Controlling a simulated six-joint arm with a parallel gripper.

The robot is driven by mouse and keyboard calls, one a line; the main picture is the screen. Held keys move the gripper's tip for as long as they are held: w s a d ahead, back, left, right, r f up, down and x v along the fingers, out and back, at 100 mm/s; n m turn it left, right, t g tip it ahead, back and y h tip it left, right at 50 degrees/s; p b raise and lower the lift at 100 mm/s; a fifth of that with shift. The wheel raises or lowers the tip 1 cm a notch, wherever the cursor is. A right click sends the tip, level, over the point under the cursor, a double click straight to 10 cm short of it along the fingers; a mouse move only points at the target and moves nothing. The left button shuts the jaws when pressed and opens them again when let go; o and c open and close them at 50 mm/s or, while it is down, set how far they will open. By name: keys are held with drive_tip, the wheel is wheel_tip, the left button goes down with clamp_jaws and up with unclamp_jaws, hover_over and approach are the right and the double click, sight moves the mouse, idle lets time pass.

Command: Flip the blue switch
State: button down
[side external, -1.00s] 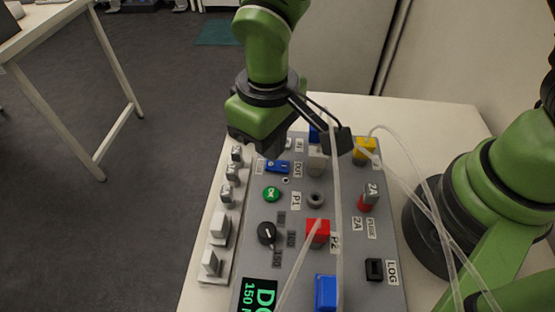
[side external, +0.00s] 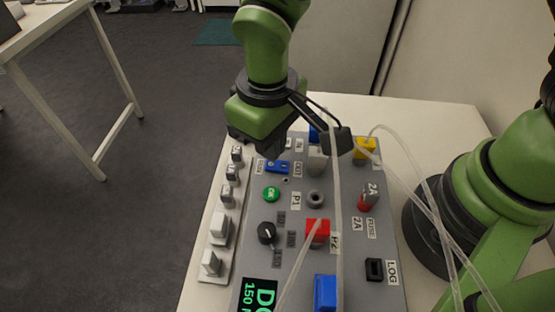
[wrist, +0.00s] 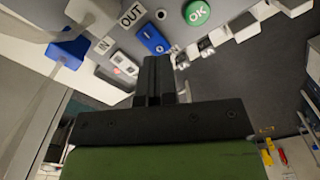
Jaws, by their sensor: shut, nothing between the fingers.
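The blue switch (side external: 278,167) is a small blue block on the upper left of the grey panel (side external: 290,205). In the wrist view the blue switch (wrist: 152,39) lies just beyond the fingertips, beside the OUT label. My gripper (side external: 268,152) is over that part of the panel, close above the switch. In the wrist view my gripper (wrist: 156,62) has its dark fingers together with nothing between them. I cannot tell whether the fingertips touch the switch.
A green OK button (side external: 271,194), black dial (side external: 267,233), red block (side external: 318,232) and larger blue block (side external: 325,292) sit on the panel. Clear tubes cross its right half. A row of grey-white knobs (side external: 219,227) borders the left. The white table (side external: 430,122) is free at upper right.

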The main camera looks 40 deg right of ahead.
sight(271, 163)
drive_tip(key=shift+f, duration=1.25)
idle(0.4)
drive_tip(key=shift+r, duration=3.55)
drive_tip(key=shift+r, duration=0.1)
drive_tip(key=s+d+r+m+t+y, duration=0.1)
drive_tip(key=s+d+r+m+t, duration=0.2)
drive_tip(key=s+d+r, duration=0.2)
drive_tip(key=s+d+r+m+t+y, duration=0.1)
drive_tip(key=s+d+r+m+t, duration=0.3)
drive_tip(key=d+r, duration=0.6)
drive_tip(key=shift+s+d+r, duration=0.35)
drive_tip(key=shift+s+r, duration=0.1)
drive_tip(key=shift+s, duration=0.65)
